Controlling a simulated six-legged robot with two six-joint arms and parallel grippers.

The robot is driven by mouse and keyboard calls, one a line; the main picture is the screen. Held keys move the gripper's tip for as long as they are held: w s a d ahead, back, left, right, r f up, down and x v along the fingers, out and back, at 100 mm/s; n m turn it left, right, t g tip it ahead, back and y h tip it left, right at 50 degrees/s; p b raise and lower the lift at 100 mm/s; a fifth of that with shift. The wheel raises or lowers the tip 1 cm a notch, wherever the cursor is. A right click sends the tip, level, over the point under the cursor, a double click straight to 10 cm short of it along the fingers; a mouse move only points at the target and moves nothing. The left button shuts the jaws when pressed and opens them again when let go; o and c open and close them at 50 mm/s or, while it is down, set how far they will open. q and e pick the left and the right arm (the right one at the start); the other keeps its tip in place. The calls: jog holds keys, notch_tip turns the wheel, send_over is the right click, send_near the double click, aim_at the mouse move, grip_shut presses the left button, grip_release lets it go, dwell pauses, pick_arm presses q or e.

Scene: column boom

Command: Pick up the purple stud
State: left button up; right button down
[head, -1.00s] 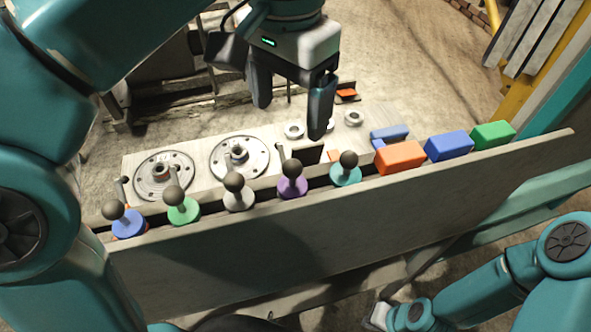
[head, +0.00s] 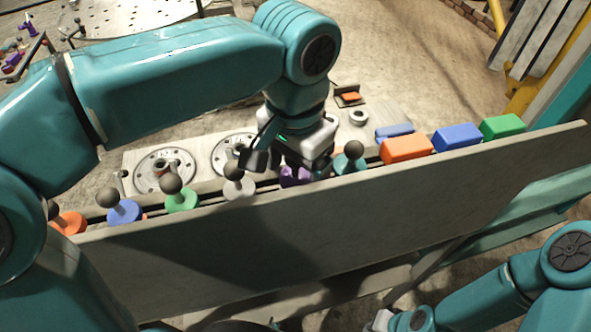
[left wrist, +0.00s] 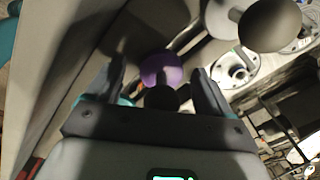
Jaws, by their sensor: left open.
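The purple stud (head: 290,178) stands in the row of ball-topped studs, between the white stud (head: 238,188) and the teal stud (head: 349,162). My left gripper (head: 283,160) is over it and hides most of it in the head view. In the left wrist view the purple stud's disc (left wrist: 160,68) and its dark ball (left wrist: 163,98) show between the two spread fingers of my left gripper (left wrist: 158,85). The gripper is open, and I see no finger touching the ball.
A long grey board (head: 330,225) runs along the front of the row. Green (head: 181,200), blue (head: 124,212) and orange (head: 70,222) studs stand to the left. Orange (head: 407,149), blue (head: 457,137) and green (head: 502,127) blocks sit to the right. Round flanges lie behind.

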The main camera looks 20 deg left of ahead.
pick_arm(q)
jog(key=shift+s+r, duration=0.1)
jog(key=shift+s, duration=0.05)
jog(key=shift+w+a, duration=0.15)
jog(key=shift+w, duration=0.1)
jog(key=c, duration=0.5)
jog(key=shift+w, duration=0.1)
jog(key=c, duration=0.5)
jog(key=shift+c, duration=0.7)
jog(key=shift+s, duration=0.25)
jog(key=shift+w+r, duration=0.2)
jog(key=shift+r, duration=0.05)
notch_tip(320, 180, up, 19)
jog(key=p, duration=0.5)
jog(key=shift+s+r+p, duration=0.1)
jog(key=shift+r+p, duration=0.1)
jog(key=shift+p, duration=0.2)
